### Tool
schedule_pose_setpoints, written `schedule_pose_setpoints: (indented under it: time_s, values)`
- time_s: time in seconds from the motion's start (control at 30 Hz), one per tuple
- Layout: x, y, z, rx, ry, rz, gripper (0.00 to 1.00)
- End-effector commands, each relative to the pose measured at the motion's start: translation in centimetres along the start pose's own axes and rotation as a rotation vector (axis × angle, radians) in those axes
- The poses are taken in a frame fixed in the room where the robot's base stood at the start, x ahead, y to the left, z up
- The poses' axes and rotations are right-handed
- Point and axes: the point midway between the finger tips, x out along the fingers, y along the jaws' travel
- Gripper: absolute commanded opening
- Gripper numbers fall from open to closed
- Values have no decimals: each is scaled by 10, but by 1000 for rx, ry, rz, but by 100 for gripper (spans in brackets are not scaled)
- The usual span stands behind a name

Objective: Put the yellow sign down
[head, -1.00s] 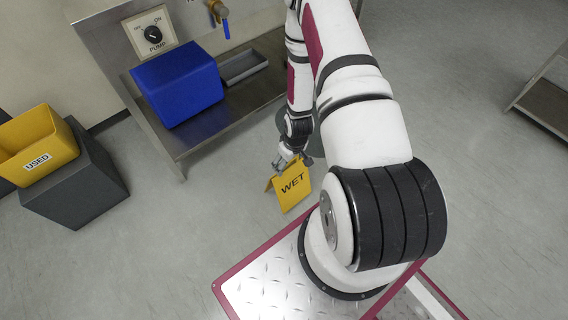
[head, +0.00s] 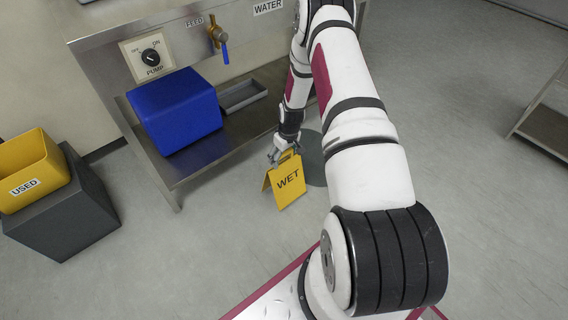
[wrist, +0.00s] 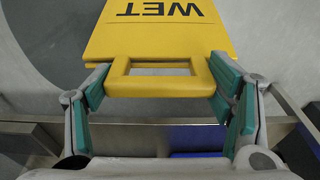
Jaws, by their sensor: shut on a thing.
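The yellow sign (head: 287,184), marked WET, is an A-shaped folding board with a handle at its top. It hangs upright from my gripper (head: 284,154) in front of the steel bench. In the wrist view the sign (wrist: 160,40) shows its lettering upside down. The teal pads of my gripper (wrist: 160,90) close on both ends of the handle. I cannot tell whether the sign's feet touch the floor.
The steel bench (head: 172,188) stands behind the sign, bearing a blue box (head: 175,110) and a grey tray (head: 243,96). A dark round patch (head: 314,160) lies on the floor just right of the sign. A yellow USED bin (head: 30,175) sits on a dark block at left. Floor in front is clear.

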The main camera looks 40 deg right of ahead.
Motion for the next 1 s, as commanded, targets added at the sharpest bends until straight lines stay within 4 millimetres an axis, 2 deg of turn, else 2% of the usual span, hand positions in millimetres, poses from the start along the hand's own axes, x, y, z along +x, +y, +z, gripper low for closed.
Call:
schedule_pose_setpoints:
  time_s: [0.03,0.2,0.6,0.63,0.7,1.0]
  values:
    - [13,-2,5,0,-6,-4,18]
    - [32,-2,8,0,-4,-2,18]
    - [36,-2,8,0,-4,-2,18]
    - [35,-2,9,0,-5,-3,81]
    - [35,-2,8,0,-5,-3,95]
    - [34,-2,8,0,-5,-3,95]
